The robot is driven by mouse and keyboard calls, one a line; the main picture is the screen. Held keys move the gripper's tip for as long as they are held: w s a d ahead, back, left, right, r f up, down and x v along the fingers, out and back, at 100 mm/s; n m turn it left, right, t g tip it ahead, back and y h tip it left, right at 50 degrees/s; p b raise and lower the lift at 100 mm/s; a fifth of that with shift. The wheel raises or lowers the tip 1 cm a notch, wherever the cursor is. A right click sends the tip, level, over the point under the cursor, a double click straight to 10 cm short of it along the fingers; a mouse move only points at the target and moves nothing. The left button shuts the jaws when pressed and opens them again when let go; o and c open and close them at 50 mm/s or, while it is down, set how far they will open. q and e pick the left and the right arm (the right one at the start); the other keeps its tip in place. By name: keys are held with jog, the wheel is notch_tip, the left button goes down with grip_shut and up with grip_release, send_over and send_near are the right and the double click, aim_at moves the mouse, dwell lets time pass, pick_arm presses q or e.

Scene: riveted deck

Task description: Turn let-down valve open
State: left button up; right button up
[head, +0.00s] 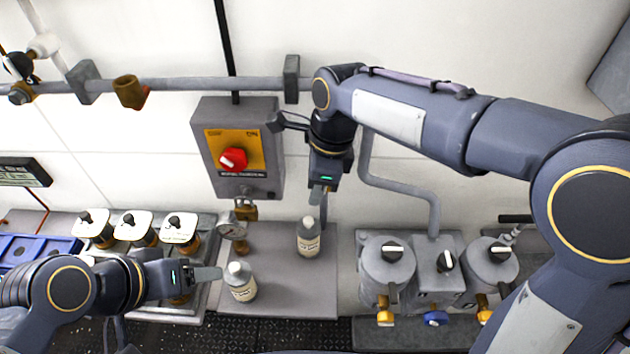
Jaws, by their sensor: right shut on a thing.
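Three grey fittings with black-and-white knobs stand at the right: a left one (388,265), a middle one (440,262) and a right one (490,262). Yellow and blue handles sit below them. No label readable here tells which valve is the let-down valve. My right gripper (322,203) points down and is shut at the top of a white-labelled bottle (308,240); the exact contact is hard to see. My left gripper (218,273) points right, close to a second bottle (240,283). It shows edge-on, so its opening cannot be told.
A grey switch box (240,185) with a red rotary knob (233,159) hangs on the wall under a long pipe (190,84). Several white-topped valves (136,225) and a blue tray (35,248) stand at the left. A gauge (232,228) stands behind the second bottle.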

jog(key=shift+d+f+h, duration=0.1)
jog(key=shift+d+h, duration=0.05)
jog(key=shift+h, duration=0.85)
jog(key=o, duration=1)
notch_tip(320, 180, up, 8)
jog(key=shift+f+b, duration=0.1)
jog(key=shift+b, duration=0.3)
